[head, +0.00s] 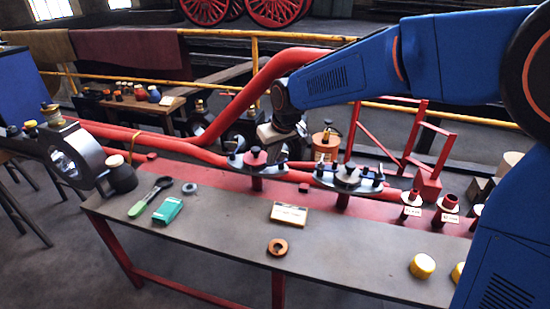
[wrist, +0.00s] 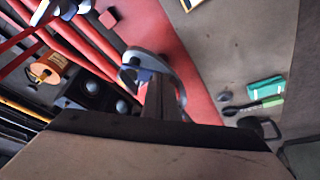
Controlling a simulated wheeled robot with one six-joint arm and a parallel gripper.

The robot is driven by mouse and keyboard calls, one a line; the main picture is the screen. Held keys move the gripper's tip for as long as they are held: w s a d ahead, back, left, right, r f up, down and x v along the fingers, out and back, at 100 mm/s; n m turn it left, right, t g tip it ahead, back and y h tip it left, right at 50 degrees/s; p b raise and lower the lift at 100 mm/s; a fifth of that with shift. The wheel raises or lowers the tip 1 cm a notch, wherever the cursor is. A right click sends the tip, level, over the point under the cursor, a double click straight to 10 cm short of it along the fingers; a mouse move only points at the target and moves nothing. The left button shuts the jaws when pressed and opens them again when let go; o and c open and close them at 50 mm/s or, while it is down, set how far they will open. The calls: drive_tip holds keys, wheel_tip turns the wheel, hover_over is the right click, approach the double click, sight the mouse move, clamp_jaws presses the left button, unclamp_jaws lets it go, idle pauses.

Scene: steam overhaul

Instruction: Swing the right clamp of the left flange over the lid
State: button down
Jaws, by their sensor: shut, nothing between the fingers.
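The left flange (head: 255,172) stands on a red post on the bench, with a red lid (head: 254,157) and a dark knob on top. A clamp (head: 235,159) sits at its left side. Its right side is partly behind my gripper (head: 270,141), so I cannot tell how the right clamp lies. In the wrist view the flange's grey rim (wrist: 152,58) curves just past the fingertips of my gripper (wrist: 160,86), with a pale and dark clamp part (wrist: 134,73) beside them. My gripper is shut and empty, close over the flange; contact cannot be told.
The right flange (head: 347,180) stands to the right with its own clamps. A thick red pipe (head: 250,90) rises behind my gripper. A brass pot (head: 326,143) stands behind. A green-handled tool (head: 150,197), teal box (head: 168,210), sign (head: 289,214) and brown ring (head: 277,247) lie on the bench.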

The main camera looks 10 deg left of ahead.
drive_tip(key=m, duration=0.2)
drive_tip(key=w+a+m+h, duration=0.1)
drive_tip(key=m, duration=0.1)
drive_tip(key=w+a+m+t+h, duration=0.1)
drive_tip(key=shift+a+m, duration=0.2)
drive_tip(key=shift+m, duration=0.2)
drive_tip(key=shift+w+a, duration=0.3)
drive_tip(key=shift+w, duration=0.4)
idle(0.3)
